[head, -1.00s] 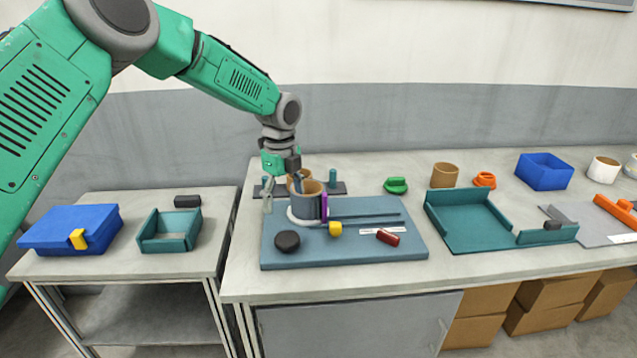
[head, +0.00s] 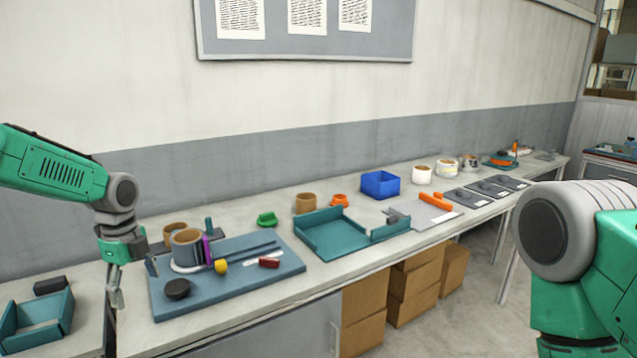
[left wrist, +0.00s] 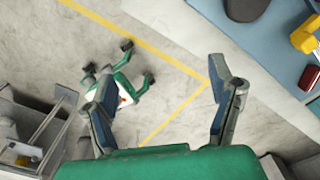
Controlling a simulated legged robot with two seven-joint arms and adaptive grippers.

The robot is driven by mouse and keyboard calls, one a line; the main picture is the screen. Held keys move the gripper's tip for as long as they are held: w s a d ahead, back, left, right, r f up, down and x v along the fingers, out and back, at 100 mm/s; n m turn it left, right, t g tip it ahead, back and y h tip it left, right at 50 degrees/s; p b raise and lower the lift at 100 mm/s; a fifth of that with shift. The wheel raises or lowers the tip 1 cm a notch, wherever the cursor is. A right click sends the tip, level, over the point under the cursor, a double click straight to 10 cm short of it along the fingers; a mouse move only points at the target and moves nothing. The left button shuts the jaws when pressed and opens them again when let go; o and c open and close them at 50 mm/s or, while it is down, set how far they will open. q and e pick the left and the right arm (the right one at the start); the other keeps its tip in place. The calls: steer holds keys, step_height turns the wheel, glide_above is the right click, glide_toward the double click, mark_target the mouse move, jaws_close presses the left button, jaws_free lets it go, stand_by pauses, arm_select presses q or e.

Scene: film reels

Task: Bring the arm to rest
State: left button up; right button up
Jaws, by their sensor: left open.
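My left arm comes in from the left in the head view. Its gripper (head: 135,277) hangs pointing down near the left end of the blue-grey board (head: 285,277), apart from what lies on it. In the left wrist view the gripper (left wrist: 165,95) has its two fingers spread wide with nothing between them, over the floor. A corner of the board (left wrist: 220,12) shows there at the upper right. My right arm shows at the right edge of the head view, but its gripper is out of the picture.
The board carries a grey cup (head: 187,249), a black puck (head: 177,289), a yellow piece (head: 221,266) and a red piece (head: 269,262). A teal tray (head: 340,250) and a blue box (head: 380,185) stand further right. A teal open box (head: 62,318) is at the lower left.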

arm_select(q)
steer(key=s+d+f+n+h+b, duration=0.1)
steer(key=s+d+f+n+b, duration=0.2)
steer(key=s+f, duration=0.4)
steer(key=s+d+f+n, duration=0.2)
steer(key=s+d+f, duration=0.25)
steer(key=f, duration=0.45)
steer(key=s+d+f+n+h+b, duration=0.1)
steer(key=s+d+f+n+b, duration=0.15)
steer(key=s+d+f, duration=0.4)
steer(key=s+a+f+n+b, duration=0.1)
steer(key=s+f+n, duration=0.2)
steer(key=s, duration=0.4)
steer(key=s+a+f+n+y+b, duration=0.1)
steer(key=s+a+f+n, duration=0.1)
steer(key=s+n, duration=0.3)
steer(key=s+a+f+n+y+b, duration=0.1)
steer(key=s+f+n, duration=0.2)
steer(key=s, duration=0.7)
steer(key=shift+s+a+f+n+t, duration=0.15)
steer(key=shift+a+f+n+t, duration=0.2)
steer(key=shift+n, duration=0.5)
arm_select(e)
step_height(320, 180, down, 8)
steer(key=shift+s+f, duration=0.2)
steer(key=shift+f, duration=0.05)
